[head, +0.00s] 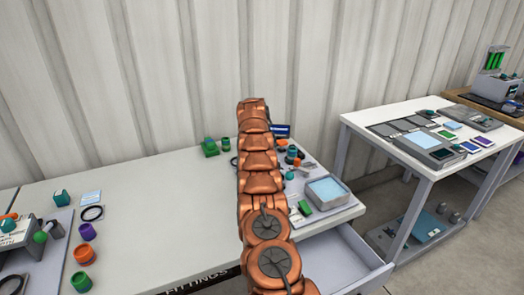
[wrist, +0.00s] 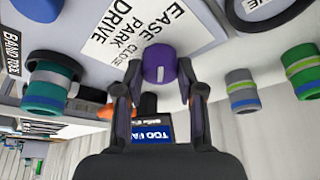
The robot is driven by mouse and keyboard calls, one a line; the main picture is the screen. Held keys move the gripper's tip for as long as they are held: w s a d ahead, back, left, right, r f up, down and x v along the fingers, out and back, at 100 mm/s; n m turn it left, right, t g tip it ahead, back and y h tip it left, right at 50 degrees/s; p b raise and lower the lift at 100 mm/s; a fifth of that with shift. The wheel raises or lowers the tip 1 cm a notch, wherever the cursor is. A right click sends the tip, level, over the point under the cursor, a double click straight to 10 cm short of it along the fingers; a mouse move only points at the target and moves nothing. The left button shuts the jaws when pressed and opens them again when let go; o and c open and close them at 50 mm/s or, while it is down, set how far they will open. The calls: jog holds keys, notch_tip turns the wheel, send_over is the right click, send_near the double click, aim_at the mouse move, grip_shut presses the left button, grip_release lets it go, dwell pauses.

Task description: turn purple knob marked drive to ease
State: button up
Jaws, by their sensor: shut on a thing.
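The purple knob (wrist: 160,60) is in the wrist view, in the upper middle, with a short pale mark on its near face. Behind it is a white label plate (wrist: 130,32) with tilted black words, among them EASE, PARK and DRIVE. My gripper (wrist: 161,76) has one finger on each side of the knob and is shut on it. I cannot tell which word the mark lines up with. In the head view my copper arm hides the knob and the gripper.
In the wrist view, a banded teal fitting (wrist: 52,85) lies left, a grey-green one (wrist: 242,90) right, and a green-blue ringed one (wrist: 302,70) far right. In the head view, an open drawer (head: 345,262) juts from the bench front; a blue-topped tray (head: 327,190) sits right of my arm.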

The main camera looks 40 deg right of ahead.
dwell(0.5)
jog(key=o, duration=1.1)
jog(key=shift+o, duration=0.2)
jog(key=shift+r, duration=0.1)
jog(key=v, duration=1.1)
jog(key=shift+a+r, duration=0.25)
jog(key=shift+r, duration=0.1)
